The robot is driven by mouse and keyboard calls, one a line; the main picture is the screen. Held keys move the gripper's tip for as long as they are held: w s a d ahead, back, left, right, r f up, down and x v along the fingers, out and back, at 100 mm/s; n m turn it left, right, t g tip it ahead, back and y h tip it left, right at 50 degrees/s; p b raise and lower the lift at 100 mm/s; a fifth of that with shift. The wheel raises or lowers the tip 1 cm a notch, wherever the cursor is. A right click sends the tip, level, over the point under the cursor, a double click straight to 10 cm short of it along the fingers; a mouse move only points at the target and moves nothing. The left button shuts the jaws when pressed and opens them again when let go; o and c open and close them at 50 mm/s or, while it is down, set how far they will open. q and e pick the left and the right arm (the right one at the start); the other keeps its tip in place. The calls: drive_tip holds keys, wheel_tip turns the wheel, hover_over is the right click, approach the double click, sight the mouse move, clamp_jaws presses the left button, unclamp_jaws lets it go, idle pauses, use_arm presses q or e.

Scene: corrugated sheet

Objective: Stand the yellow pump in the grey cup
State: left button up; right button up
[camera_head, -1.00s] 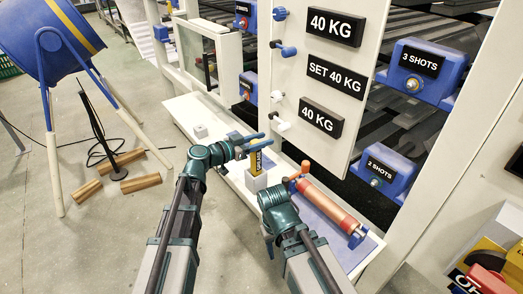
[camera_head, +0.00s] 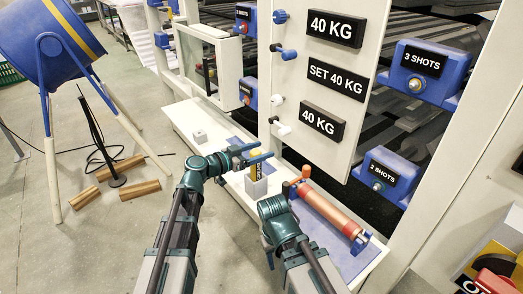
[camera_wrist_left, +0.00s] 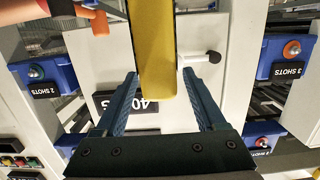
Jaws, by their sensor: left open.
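The yellow pump (camera_head: 258,171) stands upright with its lower end in the grey cup (camera_head: 256,187) on the white ledge. My left gripper (camera_head: 257,153) is open around the pump's upper part. In the left wrist view the yellow pump (camera_wrist_left: 153,50) lies between the spread fingers of the left gripper (camera_wrist_left: 157,88), with a gap on each side. The cup does not show there. My right arm is in front of the ledge, just right of the cup; its fingers are mostly hidden by the wrist.
A copper cylinder (camera_head: 332,213) with an orange end lies on the ledge (camera_head: 360,264) to the right. A small grey block (camera_head: 200,136) sits on its left part. A white panel (camera_head: 315,80) with labels stands behind. Open floor lies left, with wooden blocks and a blue drum (camera_head: 45,40).

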use_arm(q)
drive_tip(key=p+v, duration=0.1)
drive_tip(key=v, duration=1)
drive_tip(key=shift+a, duration=0.1)
drive_tip(key=s+d+f+n+g+y+p, duration=0.2)
drive_tip(key=s+d+g+y+p, duration=0.3)
drive_tip(key=s+d+g+p, duration=0.55)
drive_tip(key=s+a+r+n+y+p, duration=0.4)
drive_tip(key=s+a+n+y+p, duration=0.1)
drive_tip(key=s+a+y+p, duration=0.3)
drive_tip(key=s+y+p, duration=0.1)
drive_tip(key=s+p, duration=0.1)
drive_tip(key=shift+s+y+p, duration=0.2)
drive_tip(key=shift+y+p, duration=0.1)
drive_tip(key=shift+p, duration=0.05)
drive_tip(key=shift+a+t, duration=0.1)
drive_tip(key=shift+t, duration=0.15)
